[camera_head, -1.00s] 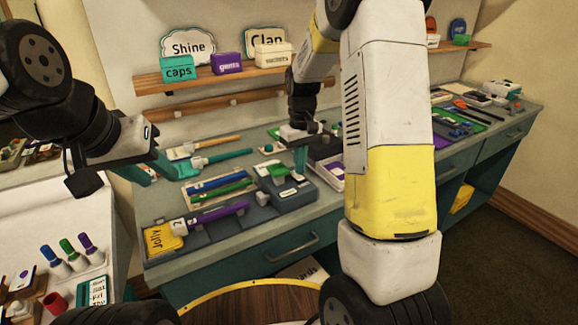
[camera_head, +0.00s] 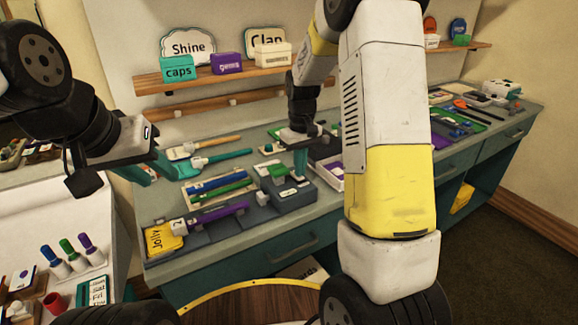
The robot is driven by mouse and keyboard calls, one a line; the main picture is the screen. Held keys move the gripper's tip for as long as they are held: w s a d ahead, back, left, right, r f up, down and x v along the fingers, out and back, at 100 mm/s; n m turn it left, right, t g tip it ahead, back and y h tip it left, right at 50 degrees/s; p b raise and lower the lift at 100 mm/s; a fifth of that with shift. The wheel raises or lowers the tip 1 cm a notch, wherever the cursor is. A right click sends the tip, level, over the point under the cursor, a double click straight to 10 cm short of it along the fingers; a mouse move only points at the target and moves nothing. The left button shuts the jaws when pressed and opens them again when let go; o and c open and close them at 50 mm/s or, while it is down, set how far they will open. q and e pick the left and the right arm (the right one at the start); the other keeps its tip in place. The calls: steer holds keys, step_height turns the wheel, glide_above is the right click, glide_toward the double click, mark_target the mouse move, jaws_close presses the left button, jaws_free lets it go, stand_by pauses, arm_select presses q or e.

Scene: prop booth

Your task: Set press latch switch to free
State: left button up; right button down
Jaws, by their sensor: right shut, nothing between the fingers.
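A dark grey box (camera_head: 290,203) with a pale label and a small green-and-white part on its back left stands on the counter; it looks like the press latch switch, but I cannot read its label or its setting. My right gripper (camera_head: 300,176) points down, its teal fingers shut and empty, with the tips at the top of this box; I cannot tell whether they touch it. My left gripper (camera_head: 153,171) hangs at the left above the counter edge, teal fingers apart, with nothing between them.
Beside the box lie a tray of blue and green pens (camera_head: 219,186) and a purple marker (camera_head: 220,213). My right forearm hides the counter's middle right. A yellow-rimmed round table (camera_head: 250,298) stands in front.

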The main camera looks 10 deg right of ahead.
steer(key=shift+f, duration=0.5)
steer(key=shift+r, duration=3.5)
steer(key=shift+r, duration=0.1)
steer(key=s+r+m+t+y, duration=0.2)
steer(key=s+r+t, duration=0.1)
steer(key=s+r, duration=0.9)
steer(key=s+a+m+t, duration=0.1)
steer(key=s+a+t, duration=0.1)
steer(key=s, duration=1)
steer(key=shift+s+r+t, duration=0.15)
steer(key=shift+r+t, duration=0.1)
steer(key=shift+t, duration=0.35)
